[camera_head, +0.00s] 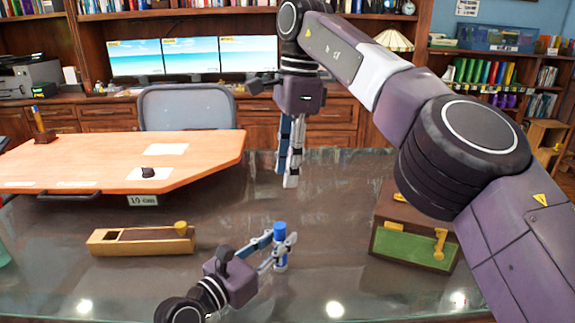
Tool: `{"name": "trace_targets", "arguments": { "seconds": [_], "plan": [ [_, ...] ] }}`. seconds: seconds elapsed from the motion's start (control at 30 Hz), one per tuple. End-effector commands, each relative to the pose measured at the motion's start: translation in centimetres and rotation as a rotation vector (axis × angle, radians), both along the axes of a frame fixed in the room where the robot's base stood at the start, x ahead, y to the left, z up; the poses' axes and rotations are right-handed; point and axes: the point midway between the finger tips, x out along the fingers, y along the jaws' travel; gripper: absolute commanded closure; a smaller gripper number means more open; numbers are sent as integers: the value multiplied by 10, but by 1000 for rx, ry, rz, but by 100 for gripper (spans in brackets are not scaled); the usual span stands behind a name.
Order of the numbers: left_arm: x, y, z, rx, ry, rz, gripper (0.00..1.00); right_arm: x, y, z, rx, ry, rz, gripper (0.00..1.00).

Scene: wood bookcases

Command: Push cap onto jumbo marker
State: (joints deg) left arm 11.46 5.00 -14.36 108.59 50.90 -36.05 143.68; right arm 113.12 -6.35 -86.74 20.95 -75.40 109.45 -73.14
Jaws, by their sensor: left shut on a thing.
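An upright jumbo marker (280,262) stands at the glossy table's front middle. Its top is a blue cylinder (280,229); I cannot tell whether this is the cap or the marker's own end. My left gripper (280,246) comes in low from the left and is shut around the marker, below the blue top. My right gripper (285,178) hangs above and behind it, fingers pointing down, apart from the marker. The gap between its fingers is hard to judge from this angle, and no held thing shows clearly. No separate cap is clearly visible.
A long wooden box (120,248) with a yellow knob lies at left. A brown chest with a green front (408,247) stands at right. An orange desktop (90,155) with papers and a dark knob (148,173) is behind left. Between them the dark tabletop (340,225) is clear.

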Motion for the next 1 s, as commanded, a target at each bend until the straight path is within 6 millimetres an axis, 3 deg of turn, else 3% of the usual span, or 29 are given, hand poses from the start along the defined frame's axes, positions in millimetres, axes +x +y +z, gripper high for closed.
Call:
{"name": "trace_targets", "arguments": {
  "seconds": [0.37,0.4,0.6,1.0],
  "plan": [
    [0,0,0,-1,-1,0,100,0,0,3,0,0,0,68],
    [0,0,0,-1,-1,0,78,0,0,3,0,0,0,68],
    [0,0,0,-1,-1,0,59,0,0,3,1,0,0,68],
    [-8,8,-1,0,1,1,59,0,-1,3,1,0,0,68]
  ]
}}
